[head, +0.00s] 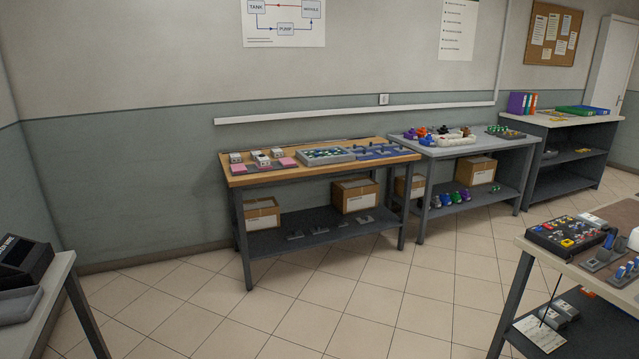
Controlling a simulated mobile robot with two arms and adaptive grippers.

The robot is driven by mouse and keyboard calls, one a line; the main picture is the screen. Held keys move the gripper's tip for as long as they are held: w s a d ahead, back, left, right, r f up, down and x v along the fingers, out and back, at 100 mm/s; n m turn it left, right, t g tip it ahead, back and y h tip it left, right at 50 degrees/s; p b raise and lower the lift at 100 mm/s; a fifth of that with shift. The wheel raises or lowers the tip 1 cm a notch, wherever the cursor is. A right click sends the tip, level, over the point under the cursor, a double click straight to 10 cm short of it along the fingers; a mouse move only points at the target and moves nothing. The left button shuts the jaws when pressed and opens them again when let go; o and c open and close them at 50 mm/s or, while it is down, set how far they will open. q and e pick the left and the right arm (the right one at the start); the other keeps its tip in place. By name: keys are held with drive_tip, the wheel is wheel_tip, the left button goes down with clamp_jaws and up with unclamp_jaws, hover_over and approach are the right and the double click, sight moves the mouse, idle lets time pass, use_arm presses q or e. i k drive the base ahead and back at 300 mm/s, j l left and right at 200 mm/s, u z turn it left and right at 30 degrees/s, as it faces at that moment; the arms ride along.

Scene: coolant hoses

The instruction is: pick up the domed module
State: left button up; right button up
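I cannot pick out the domed module for certain at this distance. Several small grey and white blocks (262,160) sit at the left end of a wood-topped bench (325,170) with pink pads. Several small coloured pieces (421,132) stand on the grey-topped bench (478,147) to its right, too small to tell their shape. Neither of my grippers is in view.
A grey tray (349,156) of small parts is on the wood-topped bench. Cardboard boxes (354,195) stand on the lower shelves. A worktable (531,244) is at the near right, another (54,282) at the near left. The tiled floor (230,320) between is clear.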

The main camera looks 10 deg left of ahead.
sight(262, 160)
drive_tip(key=i+l, duration=0.1)
drive_tip(key=i, duration=3.8)
drive_tip(key=j, duration=0.1)
